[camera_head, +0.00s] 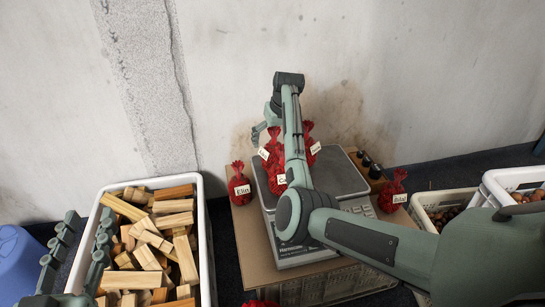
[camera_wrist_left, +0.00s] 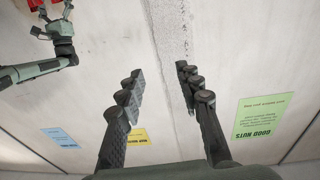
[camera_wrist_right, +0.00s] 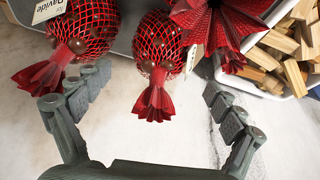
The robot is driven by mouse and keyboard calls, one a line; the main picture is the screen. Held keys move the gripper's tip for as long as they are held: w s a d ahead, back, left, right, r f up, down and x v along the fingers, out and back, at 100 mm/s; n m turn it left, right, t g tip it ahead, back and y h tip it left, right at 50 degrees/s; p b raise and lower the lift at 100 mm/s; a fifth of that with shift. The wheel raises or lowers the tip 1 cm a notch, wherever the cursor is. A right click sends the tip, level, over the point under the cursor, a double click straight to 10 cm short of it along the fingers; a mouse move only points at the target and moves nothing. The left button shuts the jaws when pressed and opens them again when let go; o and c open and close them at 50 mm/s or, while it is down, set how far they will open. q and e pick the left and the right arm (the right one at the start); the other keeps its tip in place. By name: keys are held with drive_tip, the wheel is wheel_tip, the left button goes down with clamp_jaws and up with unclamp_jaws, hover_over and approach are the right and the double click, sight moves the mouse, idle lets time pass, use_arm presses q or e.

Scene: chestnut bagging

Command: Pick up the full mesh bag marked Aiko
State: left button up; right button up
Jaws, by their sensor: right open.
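Several red mesh bags with white tags stand on and around the scale (camera_head: 350,182). No tag reads clearly as Aiko. In the right wrist view, a full bag (camera_wrist_right: 158,40) has its gathered red neck between the fingers of my right gripper (camera_wrist_right: 157,82), which is open; its tag is turned edge-on. The bag left of it (camera_wrist_right: 92,22) is tagged "for Davide". Another bag (camera_wrist_right: 222,18) is at the right. In the head view, my right arm reaches over the scale and hides part of the bags. My left gripper (camera_wrist_left: 160,76) is open and empty, away from the bags.
A white crate (camera_head: 205,240) of wood blocks stands left of the scale. One bag (camera_head: 239,188) stands left of the scale, another (camera_head: 392,190) right. Crates of nuts (camera_head: 470,196) are at the right. A blue container (camera_head: 18,265) is at far left. The wall is close behind.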

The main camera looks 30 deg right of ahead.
sight(273, 146)
drive_tip(key=shift+w+f, duration=0.2)
drive_tip(key=shift+f, duration=0.25)
drive_tip(key=b+x, duration=0.1)
drive_tip(key=x, duration=0.2)
drive_tip(key=shift+w+d+f+b, duration=0.15)
drive_tip(key=shift+w+f+b, duration=0.1)
drive_tip(key=shift+f+b, duration=0.1)
drive_tip(key=shift+w+f, duration=0.2)
drive_tip(key=shift+f, duration=0.05)
drive_tip(key=c, duration=1.4)
use_arm(q)
wheel_tip(273, 146, up, 7)
drive_tip(key=s+d+t+h, duration=0.1)
drive_tip(key=s+t, duration=0.1)
drive_tip(key=t, duration=0.2)
drive_tip(key=shift+h, duration=0.4)
use_arm(e)
drive_tip(key=shift+c, duration=0.2)
drive_tip(key=shift+r, duration=0.15)
